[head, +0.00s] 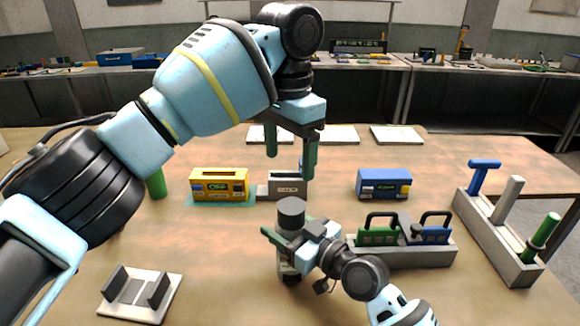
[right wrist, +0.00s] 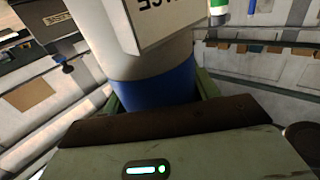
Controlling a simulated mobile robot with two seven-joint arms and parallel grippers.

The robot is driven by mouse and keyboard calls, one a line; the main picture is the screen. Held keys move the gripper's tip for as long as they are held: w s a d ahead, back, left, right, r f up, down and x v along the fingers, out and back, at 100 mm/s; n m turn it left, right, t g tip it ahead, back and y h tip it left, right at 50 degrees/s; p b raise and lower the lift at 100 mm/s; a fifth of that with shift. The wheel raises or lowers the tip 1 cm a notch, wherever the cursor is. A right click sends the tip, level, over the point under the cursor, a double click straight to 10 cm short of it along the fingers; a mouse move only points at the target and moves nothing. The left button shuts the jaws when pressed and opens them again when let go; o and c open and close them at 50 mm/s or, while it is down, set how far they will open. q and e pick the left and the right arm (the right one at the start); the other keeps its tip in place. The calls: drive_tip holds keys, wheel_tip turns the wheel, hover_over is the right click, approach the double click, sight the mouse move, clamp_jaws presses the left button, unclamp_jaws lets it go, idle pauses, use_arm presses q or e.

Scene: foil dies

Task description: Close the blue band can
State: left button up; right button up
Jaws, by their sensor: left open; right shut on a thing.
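The blue band can stands upright near the table's middle. Its dark grey top (head: 291,210) and part of its pale body (head: 285,262) show in the head view. In the right wrist view I see its pale body, its blue band (right wrist: 158,92) and a white label (right wrist: 165,20). My right gripper (head: 293,238) is shut on the can, with green fingers at its sides. I cannot tell whether the dark top is a separate lid or how it is seated. My left gripper (head: 290,155) is open and empty above and behind the can.
Behind stand a yellow box (head: 219,184), a grey box (head: 287,184) and a blue box (head: 384,183). A grey holder (head: 420,256) with handled items is to the right, and a long rack (head: 495,245) is farther right. A white tray (head: 137,308) lies front left.

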drive_tip(key=o, duration=1.5)
use_arm(q)
drive_tip(key=shift+w+f+b, duration=0.2)
drive_tip(key=shift+f+b, duration=0.1)
drive_tip(key=shift+f, duration=0.5)
use_arm(e)
drive_tip(key=shift+v, duration=3.9)
